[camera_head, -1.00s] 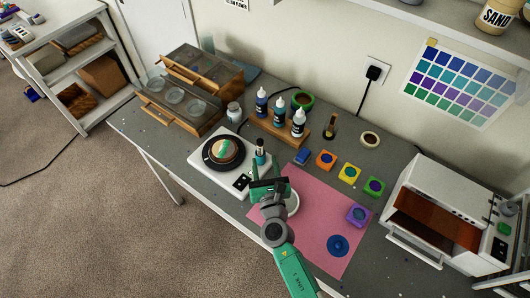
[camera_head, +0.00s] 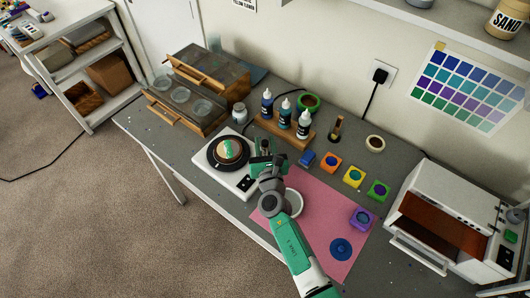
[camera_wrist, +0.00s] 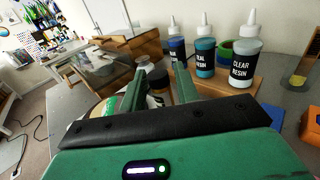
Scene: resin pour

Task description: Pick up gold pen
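I cannot make out a gold pen for certain. My gripper (camera_head: 265,151) is low beside the white turntable unit (camera_head: 224,179); its fingers stand apart in the wrist view (camera_wrist: 160,88). A small upright item with a brownish top (camera_wrist: 158,77) shows in the gap between them, with clear space at its sides; in the head view a dark top (camera_head: 264,142) shows at the fingers, mostly hidden. A dark upright item with gold parts (camera_head: 335,129) stands farther right, behind the colored blocks, away from my gripper.
Resin bottles (camera_head: 285,113) stand in a wooden rack (camera_head: 270,127) just behind my gripper. A glass jar (camera_head: 239,113) and a wooden drawer unit (camera_head: 166,113) are behind the turntable. A pink mat (camera_head: 320,225), colored blocks (camera_head: 331,162) and a white oven (camera_head: 440,215) are to the right.

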